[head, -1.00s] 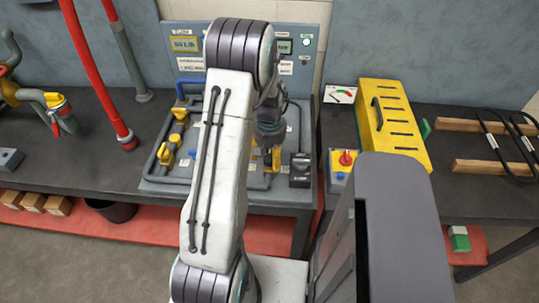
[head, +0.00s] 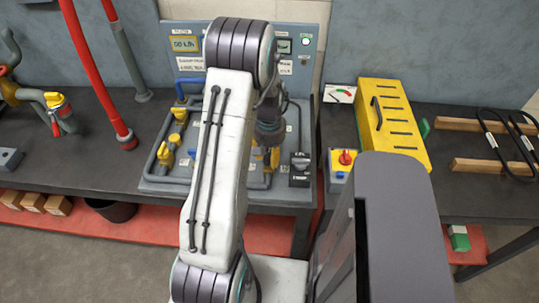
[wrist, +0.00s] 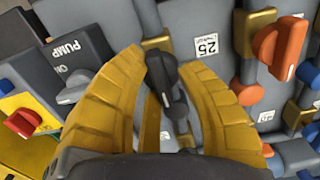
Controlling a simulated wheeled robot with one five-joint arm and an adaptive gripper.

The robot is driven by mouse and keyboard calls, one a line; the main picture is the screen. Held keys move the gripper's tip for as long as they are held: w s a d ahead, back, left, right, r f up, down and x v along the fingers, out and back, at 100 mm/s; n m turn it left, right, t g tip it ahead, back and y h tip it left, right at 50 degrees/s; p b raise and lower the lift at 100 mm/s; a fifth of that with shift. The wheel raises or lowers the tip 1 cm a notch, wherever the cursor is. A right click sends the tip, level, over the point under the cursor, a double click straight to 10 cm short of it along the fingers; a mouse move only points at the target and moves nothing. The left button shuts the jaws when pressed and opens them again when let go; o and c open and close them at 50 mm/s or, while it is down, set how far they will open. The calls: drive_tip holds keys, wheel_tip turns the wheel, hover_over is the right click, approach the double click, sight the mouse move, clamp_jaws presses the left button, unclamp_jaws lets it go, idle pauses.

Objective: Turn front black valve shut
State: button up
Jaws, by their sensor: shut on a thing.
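A black valve handle (wrist: 165,78) shows in the middle of the wrist view, above a yellow-brass pipe fitting. My gripper (wrist: 161,66) has its two yellow fingers on either side of this handle and is shut on it. The handle runs lengthwise between the fingers, slightly tilted. In the head view my gripper (head: 272,157) is over the right part of the grey valve panel (head: 160,185). My arm hides much of that panel there, and I cannot make out the black handle.
A black pump switch (wrist: 75,60) stands left of my gripper in the wrist view. An orange valve handle (wrist: 282,48) is at the right. A yellow box (head: 395,120) and a red knob (head: 346,157) are right of the panel. Several yellow valves stand on its left.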

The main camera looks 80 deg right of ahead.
drive_tip(key=shift+d+m, duration=0.15)
drive_tip(key=shift+m, duration=0.15)
drive_tip(key=m+b, duration=0.2)
drive_tip(key=m, duration=0.1)
drive_tip(key=shift+f, duration=0.1)
drive_tip(key=m+b, duration=0.2)
drive_tip(key=m, duration=0.3)
drive_tip(key=shift+m, duration=0.3)
drive_tip(key=m+b, duration=0.1)
drive_tip(key=m, duration=0.3)
drive_tip(key=shift+s+b, duration=0.1)
drive_tip(key=shift+b, duration=0.3)
drive_tip(key=m+b, duration=0.1)
drive_tip(key=m, duration=0.3)
drive_tip(key=shift+a+m, duration=0.2)
drive_tip(key=shift+m, duration=0.3)
drive_tip(key=o, duration=0.9)
drive_tip(key=shift+s, duration=0.2)
drive_tip(key=shift+o, duration=1.3)
drive_tip(key=shift+w, duration=0.1)
